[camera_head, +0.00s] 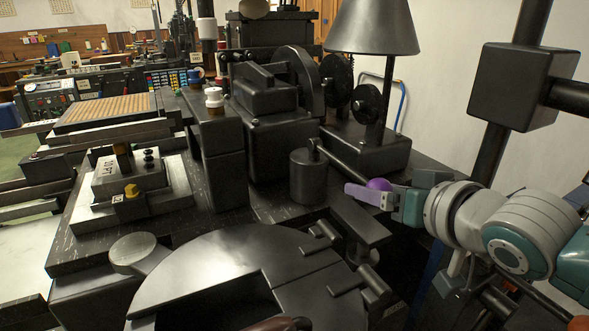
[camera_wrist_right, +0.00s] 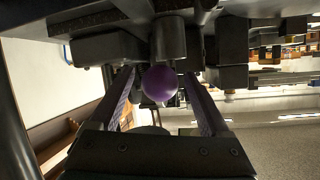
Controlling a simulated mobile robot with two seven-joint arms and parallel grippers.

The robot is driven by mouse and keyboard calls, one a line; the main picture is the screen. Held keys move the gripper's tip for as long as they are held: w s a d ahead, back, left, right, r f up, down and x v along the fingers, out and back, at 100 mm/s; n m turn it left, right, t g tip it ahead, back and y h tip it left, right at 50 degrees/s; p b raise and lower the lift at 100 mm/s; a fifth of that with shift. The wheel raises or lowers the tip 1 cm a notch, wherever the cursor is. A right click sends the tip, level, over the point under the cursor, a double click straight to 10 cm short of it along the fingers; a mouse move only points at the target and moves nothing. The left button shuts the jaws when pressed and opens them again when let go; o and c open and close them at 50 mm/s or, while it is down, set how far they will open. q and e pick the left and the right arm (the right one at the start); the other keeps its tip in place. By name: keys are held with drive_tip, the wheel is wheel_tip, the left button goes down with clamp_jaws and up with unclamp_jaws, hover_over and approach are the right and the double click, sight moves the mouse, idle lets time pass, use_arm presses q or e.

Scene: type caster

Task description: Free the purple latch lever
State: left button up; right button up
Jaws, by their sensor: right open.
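The purple latch lever shows as a round purple knob (camera_head: 379,184) at the end of a dark rod, right of centre in the head view. In the right wrist view the purple knob (camera_wrist_right: 160,83) is near the middle, in front of a dark cylindrical part. My right gripper (camera_head: 366,194) comes in from the right, with its fingers at the knob. In the right wrist view its open fingers (camera_wrist_right: 158,88) stand on either side of the knob, with gaps visible. My left gripper is not in view.
A dark machine body (camera_head: 282,135) stands behind the lever, with a lamp-like shade (camera_head: 373,28) above. A dark cylinder (camera_head: 309,178) stands just left of the knob. A large round dark plate (camera_head: 225,258) with handles lies in front. A thick post (camera_head: 495,130) rises at the right.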

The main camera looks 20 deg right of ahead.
clamp_jaws()
idle(0.6)
